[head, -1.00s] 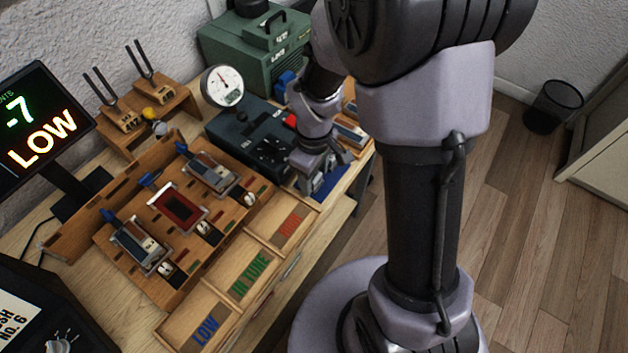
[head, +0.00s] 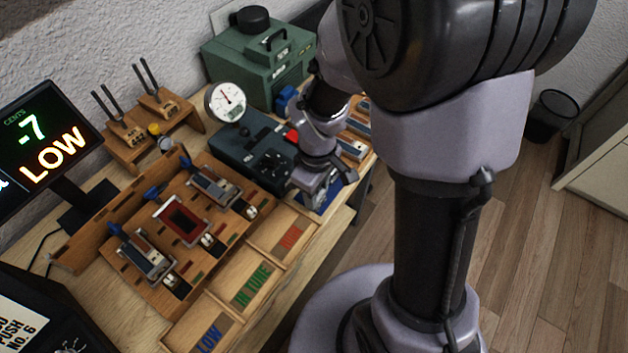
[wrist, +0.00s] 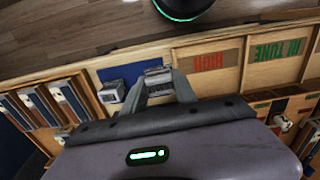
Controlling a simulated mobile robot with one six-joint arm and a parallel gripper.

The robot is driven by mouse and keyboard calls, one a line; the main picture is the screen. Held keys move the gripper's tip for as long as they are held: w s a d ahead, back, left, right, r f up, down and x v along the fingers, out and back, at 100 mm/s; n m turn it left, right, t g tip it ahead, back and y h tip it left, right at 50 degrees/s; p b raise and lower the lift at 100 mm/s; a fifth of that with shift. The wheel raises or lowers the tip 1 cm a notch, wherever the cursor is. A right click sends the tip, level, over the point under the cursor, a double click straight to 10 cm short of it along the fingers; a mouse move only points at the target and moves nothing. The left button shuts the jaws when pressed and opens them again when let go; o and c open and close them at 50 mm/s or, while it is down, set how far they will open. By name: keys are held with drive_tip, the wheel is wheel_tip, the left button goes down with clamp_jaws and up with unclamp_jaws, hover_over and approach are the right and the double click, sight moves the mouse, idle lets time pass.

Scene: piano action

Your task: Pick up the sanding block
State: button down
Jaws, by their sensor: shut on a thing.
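My gripper (wrist: 158,84) is shut on a small grey block, which I take to be the sanding block (wrist: 157,73), seen between its fingertips in the wrist view. The block is over or on the blue mat (wrist: 118,73); I cannot tell whether it touches the mat. In the head view my gripper (head: 322,188) points down at the blue mat (head: 328,203) near the bench's front edge, and its own body hides the block.
Another small grey item (wrist: 111,92) stands beside the gripper. The HIGH tray (head: 283,240) adjoins the mat. A dark tuning device (head: 250,150) with a round gauge (head: 226,102) stands behind. Several striped pieces (wrist: 70,98) lie on the mat's other side.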

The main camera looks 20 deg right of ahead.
drive_tip(key=s, duration=0.4)
drive_tip(key=shift+s+a+r+p, duration=0.35)
drive_tip(key=shift+p, duration=0.05)
drive_tip(key=s+a+b, duration=0.1)
drive_tip(key=s+b, duration=0.7)
drive_tip(key=b, duration=0.3)
drive_tip(key=shift+r, duration=0.25)
drive_tip(key=shift+a, duration=0.15)
